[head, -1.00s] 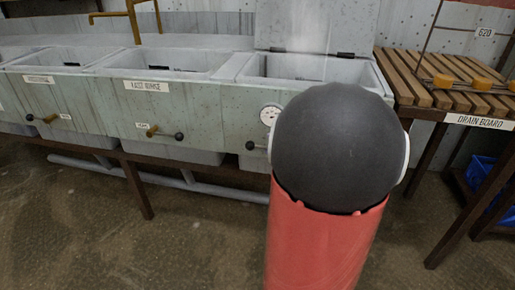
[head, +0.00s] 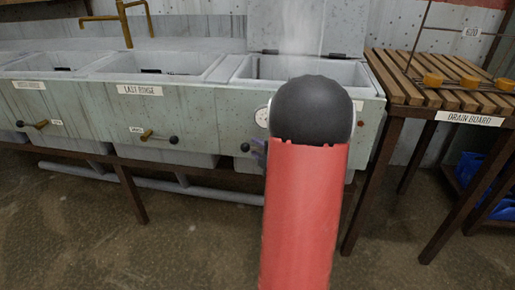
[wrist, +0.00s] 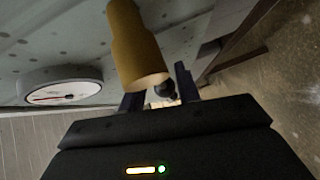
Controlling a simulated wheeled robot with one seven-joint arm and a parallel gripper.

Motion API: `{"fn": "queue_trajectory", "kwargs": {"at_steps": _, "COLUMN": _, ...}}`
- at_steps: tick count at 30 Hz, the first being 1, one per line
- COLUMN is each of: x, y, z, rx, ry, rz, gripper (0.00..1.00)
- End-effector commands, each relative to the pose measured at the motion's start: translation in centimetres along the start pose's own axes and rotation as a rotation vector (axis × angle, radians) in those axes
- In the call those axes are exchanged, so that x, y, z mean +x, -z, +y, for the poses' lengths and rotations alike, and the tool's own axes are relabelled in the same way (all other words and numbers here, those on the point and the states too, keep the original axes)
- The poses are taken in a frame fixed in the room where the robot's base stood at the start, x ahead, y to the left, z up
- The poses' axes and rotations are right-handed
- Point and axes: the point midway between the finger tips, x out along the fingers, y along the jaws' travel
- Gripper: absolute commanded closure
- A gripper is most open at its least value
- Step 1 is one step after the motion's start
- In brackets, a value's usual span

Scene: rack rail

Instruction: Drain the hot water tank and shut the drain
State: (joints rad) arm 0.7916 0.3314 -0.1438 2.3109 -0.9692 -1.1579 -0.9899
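The hot tank (head: 305,72) is the right-hand basin, with its lid raised and steam above it. A round dial (head: 262,117) is on its front and shows large in the wrist view (wrist: 60,88). The drain valve's black knob (head: 245,147) sticks out left of my arm. In the wrist view a brass cylinder (wrist: 137,50) hangs in front of my gripper (wrist: 160,92), and the black knob (wrist: 165,90) shows between the two fingers. The fingers are apart. I cannot tell whether they touch the knob. My arm hides the rest of the valve in the head view.
Two more basins, one labelled as a rinse (head: 142,90), stand to the left with their own brass drain handles (head: 147,134). A slatted drain board (head: 400,85) with yellow pieces stands at the right. A blue crate (head: 485,205) is under it. The floor in front is clear.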

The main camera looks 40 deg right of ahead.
Motion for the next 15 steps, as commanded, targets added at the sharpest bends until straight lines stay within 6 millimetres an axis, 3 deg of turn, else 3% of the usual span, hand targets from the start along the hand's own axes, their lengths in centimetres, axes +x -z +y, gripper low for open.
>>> {"fn": "queue_trajectory", "kwargs": {"at_steps": 9, "x": 0.41, "y": 0.01, "z": 0.00, "rx": 0.001, "ry": 0.000, "rz": 0.000, "gripper": 0.67}}
{"fn": "queue_trajectory", "kwargs": {"at_steps": 15, "x": 0.39, "y": 0.02, "z": 0.00, "rx": 0.001, "ry": 0.000, "rz": 0.000, "gripper": 0.94}}
